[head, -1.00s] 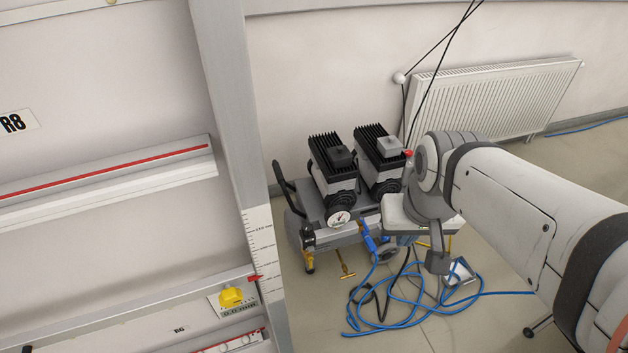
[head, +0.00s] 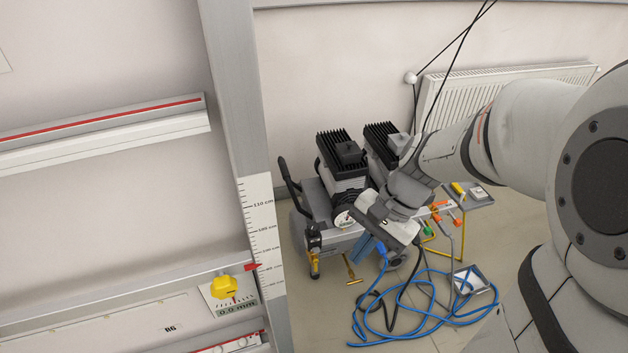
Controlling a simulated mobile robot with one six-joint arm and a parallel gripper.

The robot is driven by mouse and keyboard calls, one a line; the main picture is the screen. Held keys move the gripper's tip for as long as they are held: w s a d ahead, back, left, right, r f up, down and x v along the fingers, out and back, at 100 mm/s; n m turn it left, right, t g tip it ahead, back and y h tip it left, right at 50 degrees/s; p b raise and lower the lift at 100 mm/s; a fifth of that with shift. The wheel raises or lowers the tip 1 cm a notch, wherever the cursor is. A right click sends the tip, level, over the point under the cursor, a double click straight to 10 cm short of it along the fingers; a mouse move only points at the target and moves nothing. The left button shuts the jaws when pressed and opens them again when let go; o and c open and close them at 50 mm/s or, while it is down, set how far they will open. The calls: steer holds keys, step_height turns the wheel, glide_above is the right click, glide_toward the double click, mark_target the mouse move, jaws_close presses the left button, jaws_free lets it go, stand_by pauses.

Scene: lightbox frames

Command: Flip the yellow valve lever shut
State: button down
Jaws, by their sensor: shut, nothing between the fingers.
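A yellow lever (head: 350,271) shows low on the front side of the grey compressor (head: 330,242), just above the floor. It looks like a short bar with a small crosspiece at its lower end; I cannot tell its exact setting. My gripper (head: 362,255) hangs in front of the compressor, its bluish fingers shut and empty, pointing down. In the picture the fingertips are slightly above and right of the lever. They look apart from it, but the depth gap is hard to judge. My gripper and wrist hide part of the compressor's right side.
A blue hose (head: 425,315) lies coiled on the floor right of the lever, with a small tray (head: 470,279) there. A small table (head: 466,193) holding tools stands behind my wrist. A grey post (head: 240,130) and a yellow knob (head: 224,287) are at left.

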mark_target(316, 266)
steer(key=w+a+f+m+t+y+b, duration=0.1)
steer(key=w+a+f+m+y+b, duration=0.35)
steer(key=f, duration=0.55)
steer(key=w+a+f+m+y+b, duration=0.25)
steer(key=w+f+m+b, duration=0.3)
steer(key=f+m, duration=0.35)
steer(key=w+a+f+m+t+y+b, duration=0.15)
steer(key=w+f+m+y+b, duration=0.35)
steer(key=f, duration=0.6)
steer(key=w+d+f+m+t+h+b, duration=0.1)
steer(key=w+d+f+m+t+b, duration=0.1)
steer(key=f+m+t+b, duration=0.3)
steer(key=w+d+f+m+t+h+b, duration=0.2)
steer(key=w+f+m+t+b, duration=0.2)
steer(key=f+m, duration=0.9)
step_height(316, 266, down, 12)
steer(key=shift+w+d+r+t+b, duration=0.1)
steer(key=shift+w+d+t+b, duration=0.3)
steer(key=shift+t+b, duration=0.6)
steer(key=shift+a, duration=0.1)
steer(key=b+x, duration=0.4)
steer(key=x, duration=0.6)
steer(key=shift+w+d+b, duration=0.4)
steer(key=shift+w+d, duration=0.1)
steer(key=shift+d, duration=0.4)
steer(key=shift+w+d+b, duration=0.35)
steer(key=shift+w+d, duration=0.2)
steer(key=shift+d, duration=0.35)
